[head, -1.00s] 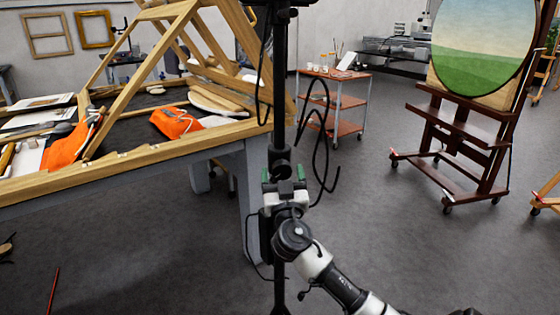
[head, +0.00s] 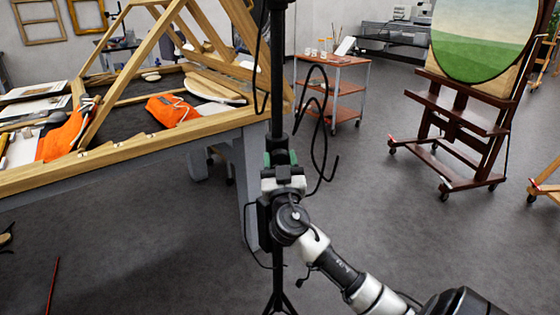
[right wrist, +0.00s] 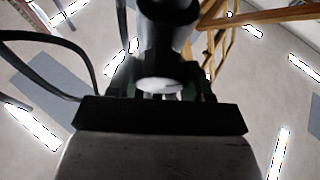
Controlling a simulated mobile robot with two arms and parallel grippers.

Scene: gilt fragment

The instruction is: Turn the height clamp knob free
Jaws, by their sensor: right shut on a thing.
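A black upright stand pole (head: 278,75) rises through the middle of the head view, with a dark clamp collar (head: 279,141) partway up. My right gripper (head: 280,158) is at the pole just below this collar, its green-tipped fingers shut on the height clamp knob. The knob is mostly hidden by the gripper in the head view. In the right wrist view, a pale rounded face (right wrist: 160,85) shows between the green fingertips, below a dark cylindrical part (right wrist: 168,25). The knob's turning angle cannot be told. My left gripper is not in view.
A loose black cable (head: 322,135) hangs beside the pole on the right. A wooden worktable (head: 120,160) with frames and orange cloths stands close on the left. A red trolley (head: 335,90) and an easel (head: 465,125) stand farther back. Grey floor lies open at right.

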